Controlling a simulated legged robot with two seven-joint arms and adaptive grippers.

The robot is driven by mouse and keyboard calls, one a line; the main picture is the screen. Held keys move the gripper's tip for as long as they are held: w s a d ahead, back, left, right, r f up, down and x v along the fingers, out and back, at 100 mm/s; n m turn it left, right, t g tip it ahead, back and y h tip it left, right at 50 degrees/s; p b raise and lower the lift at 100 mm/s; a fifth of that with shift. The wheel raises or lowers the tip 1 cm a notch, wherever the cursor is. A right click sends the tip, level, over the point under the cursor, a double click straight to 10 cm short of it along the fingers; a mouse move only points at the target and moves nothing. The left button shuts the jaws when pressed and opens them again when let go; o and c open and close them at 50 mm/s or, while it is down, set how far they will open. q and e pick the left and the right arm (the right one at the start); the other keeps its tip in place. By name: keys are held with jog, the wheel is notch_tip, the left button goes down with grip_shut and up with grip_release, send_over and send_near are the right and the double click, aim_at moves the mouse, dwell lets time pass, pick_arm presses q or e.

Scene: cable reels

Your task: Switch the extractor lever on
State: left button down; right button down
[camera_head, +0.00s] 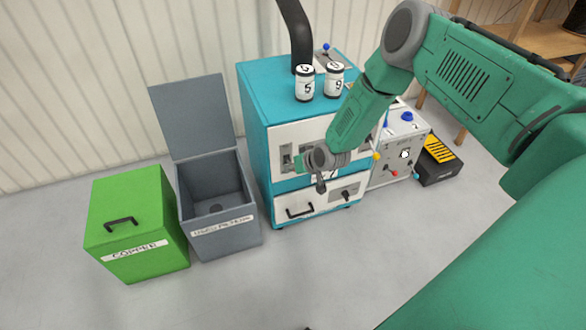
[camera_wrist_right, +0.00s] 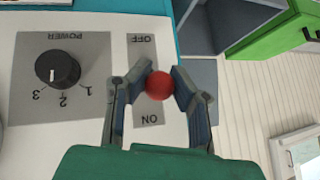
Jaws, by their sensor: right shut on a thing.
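The extractor is a teal cabinet (camera_head: 262,95) with a white front panel. Its lever has a red ball knob (camera_wrist_right: 159,86), seen in the right wrist view in front of a grey plate (camera_wrist_right: 146,118) marked OFF and ON. In that picture OFF is above the knob and ON below it. My right gripper (camera_wrist_right: 159,80) has its fingers closed on the red knob. In the head view my right gripper (camera_head: 301,163) is at the panel and hides the knob. I cannot tell the lever's exact setting. My left gripper is not in view.
A black POWER dial (camera_wrist_right: 58,70) sits beside the lever plate. Two labelled jars (camera_head: 304,84) stand on the cabinet. An open grey bin (camera_head: 222,228) and a green bin (camera_head: 137,220) stand at left. A control box (camera_head: 404,150) is at right. The front floor is clear.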

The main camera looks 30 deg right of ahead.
jog(key=c, duration=1.3)
grip_release()
jog(key=shift+w+d+r, duration=0.1)
jog(key=shift+w+d, duration=0.05)
jog(key=shift+s+r, duration=0.2)
jog(key=shift+s, duration=0.05)
jog(key=v, duration=1.1)
jog(key=shift+s+d, duration=0.15)
jog(key=shift+f, duration=0.1)
